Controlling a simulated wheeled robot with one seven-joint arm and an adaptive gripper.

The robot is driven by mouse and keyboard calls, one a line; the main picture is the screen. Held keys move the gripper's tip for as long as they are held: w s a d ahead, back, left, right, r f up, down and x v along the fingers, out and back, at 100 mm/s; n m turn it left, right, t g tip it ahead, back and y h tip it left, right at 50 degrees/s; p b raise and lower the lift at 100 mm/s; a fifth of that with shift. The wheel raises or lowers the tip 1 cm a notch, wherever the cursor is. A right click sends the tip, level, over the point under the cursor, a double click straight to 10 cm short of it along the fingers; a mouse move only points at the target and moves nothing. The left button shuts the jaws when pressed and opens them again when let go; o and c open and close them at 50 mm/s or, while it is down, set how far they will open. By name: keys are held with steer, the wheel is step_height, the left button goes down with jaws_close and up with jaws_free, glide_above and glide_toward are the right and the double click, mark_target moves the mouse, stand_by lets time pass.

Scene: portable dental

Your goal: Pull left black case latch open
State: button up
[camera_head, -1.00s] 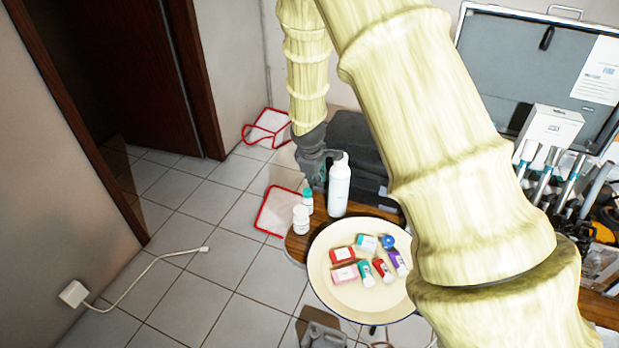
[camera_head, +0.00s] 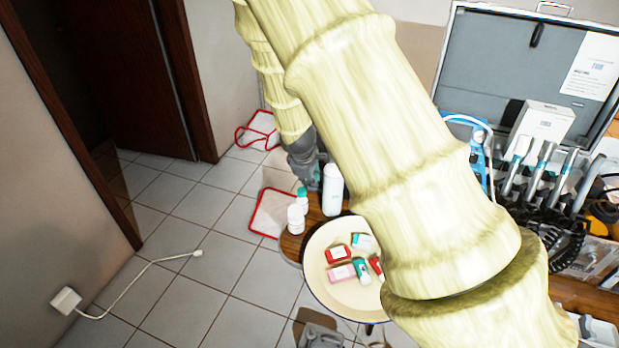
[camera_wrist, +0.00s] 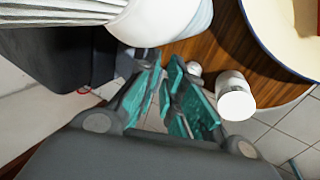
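My gripper (camera_head: 309,178) hangs at the table's far left end, just left of and behind the tall white bottle. In the wrist view its teal-padded fingers (camera_wrist: 163,68) stand partly apart with a narrow gap, and nothing shows between them. The black case (camera_wrist: 62,55) is a dark block at the upper left of the wrist view, left of the fingers. In the head view my arm hides nearly all of it. I cannot make out the left latch in either view.
The tall white bottle (camera_head: 332,190) stands close to my gripper; a white body (camera_wrist: 165,22) looms above the fingers. Small bottles (camera_head: 296,218) and a round cream tray (camera_head: 318,282) with boxes are nearby. An open grey case (camera_head: 520,60) with dental tools is at the right.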

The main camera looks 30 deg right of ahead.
steer(key=shift+s+d+f, duration=0.1)
steer(key=shift+s+f, duration=0.2)
steer(key=shift+f, duration=0.1)
steer(key=v, duration=1.2)
steer(key=shift+w+r, duration=0.2)
steer(key=shift+d, duration=0.1)
